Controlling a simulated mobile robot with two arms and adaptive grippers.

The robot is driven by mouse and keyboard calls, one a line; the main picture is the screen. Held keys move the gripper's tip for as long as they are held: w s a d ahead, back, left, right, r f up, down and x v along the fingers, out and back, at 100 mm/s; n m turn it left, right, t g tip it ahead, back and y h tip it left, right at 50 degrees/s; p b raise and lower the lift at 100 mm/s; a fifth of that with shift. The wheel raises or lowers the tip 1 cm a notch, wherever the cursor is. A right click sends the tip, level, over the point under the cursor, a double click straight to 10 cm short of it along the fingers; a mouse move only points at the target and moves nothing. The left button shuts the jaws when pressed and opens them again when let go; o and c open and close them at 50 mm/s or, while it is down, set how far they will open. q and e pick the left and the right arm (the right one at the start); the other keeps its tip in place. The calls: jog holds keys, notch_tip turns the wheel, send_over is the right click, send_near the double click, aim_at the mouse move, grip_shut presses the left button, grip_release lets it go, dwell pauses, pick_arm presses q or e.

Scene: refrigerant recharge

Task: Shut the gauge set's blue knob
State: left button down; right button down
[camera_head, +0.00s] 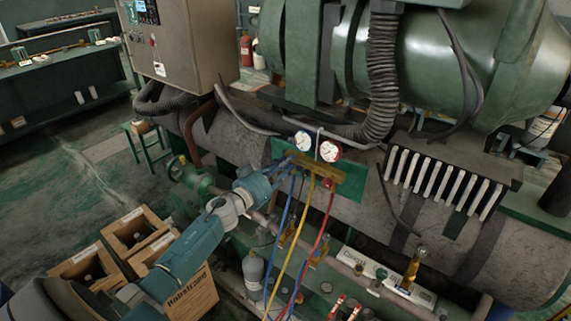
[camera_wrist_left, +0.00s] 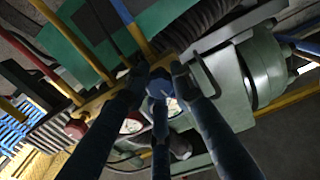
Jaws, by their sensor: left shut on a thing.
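The gauge set's brass manifold (camera_head: 318,169) hangs in front of a green plate, with a blue-rimmed gauge (camera_head: 303,141) and a red-rimmed gauge (camera_head: 329,151) above it. My left gripper (camera_head: 284,166) is at the manifold's left end, where it hides the blue knob in the head view. In the left wrist view the blue knob (camera_wrist_left: 160,86) sits between my fingertips, and my left gripper (camera_wrist_left: 157,82) is shut on it. The red knob (camera_wrist_left: 76,128) is at the manifold's other end, apart from my fingers. My right gripper is not in view.
A blue hose (camera_head: 281,240), a yellow hose (camera_head: 299,250) and a red hose (camera_head: 318,235) hang below the manifold. A grey cylinder (camera_head: 253,274) stands below my left arm. Open wooden crates (camera_head: 165,243) stand at the left. A large green machine fills the back.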

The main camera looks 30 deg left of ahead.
pick_arm(q)
jog(key=shift+r, duration=0.25)
jog(key=m, duration=0.4)
jog(key=shift+m+b, duration=0.3)
jog(key=shift+b, duration=0.05)
jog(key=m+b, duration=0.1)
jog(key=m, duration=0.4)
jog(key=shift+b, duration=0.3)
jog(key=m+b, duration=0.2)
jog(key=m, duration=0.3)
jog(key=shift+d+f+m, duration=0.1)
jog(key=shift+d+m, duration=0.05)
jog(key=shift+m, duration=0.25)
jog(key=m+b, duration=0.1)
jog(key=m, duration=0.3)
jog(key=shift+d+f+m+b, duration=0.1)
jog(key=shift+m+b, duration=0.2)
jog(key=shift+m, duration=0.1)
jog(key=shift+f, duration=0.15)
jog(key=c, duration=1.5)
grip_release()
jog(key=shift+c, duration=0.2)
jog(key=shift+o, duration=0.4)
jog(key=shift+d, duration=0.15)
